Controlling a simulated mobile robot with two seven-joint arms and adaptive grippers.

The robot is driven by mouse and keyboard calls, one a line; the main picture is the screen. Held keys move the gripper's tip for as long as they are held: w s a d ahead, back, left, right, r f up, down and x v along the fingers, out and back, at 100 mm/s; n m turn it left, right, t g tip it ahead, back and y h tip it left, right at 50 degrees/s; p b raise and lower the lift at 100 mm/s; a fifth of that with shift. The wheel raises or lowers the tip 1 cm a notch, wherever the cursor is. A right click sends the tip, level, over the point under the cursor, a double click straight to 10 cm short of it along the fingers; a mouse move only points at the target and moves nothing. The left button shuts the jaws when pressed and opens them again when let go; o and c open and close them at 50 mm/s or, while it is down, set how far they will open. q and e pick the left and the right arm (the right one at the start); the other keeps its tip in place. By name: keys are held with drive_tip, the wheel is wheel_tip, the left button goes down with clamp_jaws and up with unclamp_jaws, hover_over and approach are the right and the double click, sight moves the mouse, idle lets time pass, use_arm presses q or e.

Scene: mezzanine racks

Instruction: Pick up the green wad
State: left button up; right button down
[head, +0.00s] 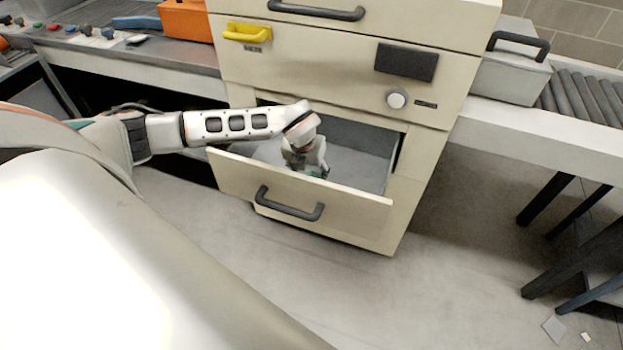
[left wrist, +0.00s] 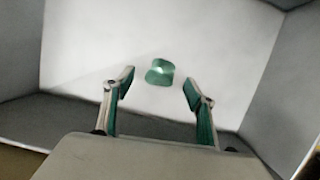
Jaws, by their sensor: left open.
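The green wad (left wrist: 160,72) lies on the pale floor of the open drawer, seen in the left wrist view. It sits just beyond and between the fingertips of my left gripper (left wrist: 158,88), which is open and touches nothing. In the head view my left gripper (head: 310,168) points down inside the drawer (head: 358,165). A small bit of green shows by the fingers there, but I cannot tell whether it is the wad or a finger pad. My right gripper is in neither view.
The drawer walls (left wrist: 258,45) rise around the gripper. The drawer front with its dark handle (head: 290,204) faces me. A cream cabinet (head: 330,60) stands above it. A roller conveyor (head: 585,97) with a grey box (head: 510,75) is at right, and an orange box (head: 185,20) at left.

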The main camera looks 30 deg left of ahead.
use_arm(q)
drive_tip(key=x, duration=0.2)
drive_tip(key=shift+f, duration=0.3)
drive_tip(key=shift+r, duration=0.1)
drive_tip(key=c, duration=0.9)
drive_tip(key=shift+r, duration=0.15)
